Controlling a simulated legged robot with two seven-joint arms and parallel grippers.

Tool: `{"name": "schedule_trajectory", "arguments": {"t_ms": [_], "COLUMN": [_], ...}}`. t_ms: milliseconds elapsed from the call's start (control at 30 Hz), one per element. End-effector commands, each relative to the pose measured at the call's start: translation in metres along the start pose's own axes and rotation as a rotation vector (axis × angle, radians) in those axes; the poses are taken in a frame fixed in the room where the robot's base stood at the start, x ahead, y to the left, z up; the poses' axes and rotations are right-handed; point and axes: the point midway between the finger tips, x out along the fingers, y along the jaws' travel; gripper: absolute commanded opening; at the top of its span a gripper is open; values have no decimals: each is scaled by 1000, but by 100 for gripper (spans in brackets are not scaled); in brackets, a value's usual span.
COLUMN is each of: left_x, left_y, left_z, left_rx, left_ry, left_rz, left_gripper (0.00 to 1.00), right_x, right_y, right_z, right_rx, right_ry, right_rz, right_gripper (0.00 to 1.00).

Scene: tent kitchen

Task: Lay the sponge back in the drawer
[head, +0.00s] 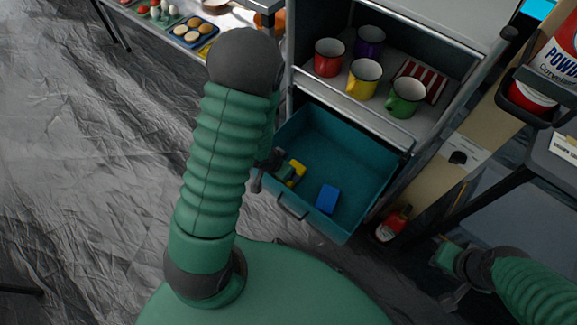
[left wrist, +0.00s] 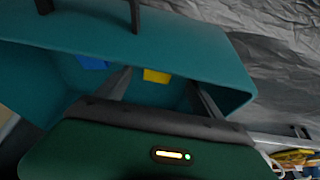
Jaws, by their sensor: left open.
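The teal drawer (head: 345,165) is pulled open below a shelf. A small yellow block, probably the sponge (head: 298,173), lies in it near the left wall. A blue block (head: 328,199) lies to its right, near the front. My left gripper (head: 284,170) is at the drawer's left side, close to the yellow block and partly hidden by my arm. In the left wrist view the fingers are apart, and the yellow sponge (left wrist: 157,76) shows between them, not visibly gripped. My right gripper (head: 447,278) is at lower right, away from the drawer; its fingers are unclear.
Red, purple, yellow and green mugs stand on the shelf (head: 420,125) above the drawer. The drawer's handle (head: 292,207) is on its front. A red bottle (head: 394,224) stands right of the drawer. A dark table (head: 555,150) is at right.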

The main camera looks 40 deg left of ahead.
Motion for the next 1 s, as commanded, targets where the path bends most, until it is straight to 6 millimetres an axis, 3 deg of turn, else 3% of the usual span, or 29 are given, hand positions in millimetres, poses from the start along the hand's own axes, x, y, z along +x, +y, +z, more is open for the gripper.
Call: {"name": "schedule_trajectory", "arguments": {"t_ms": [33,100,267,367,500,633,733,1000], "left_x": [-18,-28,-43,-70,-128,-165,-173,-173], "left_y": [0,0,0,5,39,75,86,85], "left_z": [-3,-2,-6,-22,-32,-23,-19,-18], "left_rx": [-1,-1,0,-9,-49,-69,-74,-76], "left_ry": [1,1,0,-15,-83,-144,-166,-168], "left_rz": [0,0,-14,-69,-91,-41,-21,-22], "left_gripper": [77,77,77,77,77,77,77,77], "right_x": [-13,-18,-21,-20,-20,-20,-20,-20], "right_y": [0,0,0,0,0,0,0,0], "right_z": [-3,-4,-5,-5,-4,-4,-4,-5], "right_rx": [0,0,0,0,0,0,0,0], "right_ry": [0,0,0,-1,-1,0,0,0], "right_rz": [0,0,0,0,0,0,0,0], "right_gripper": [20,20,20,20,20,20,20,20]}}
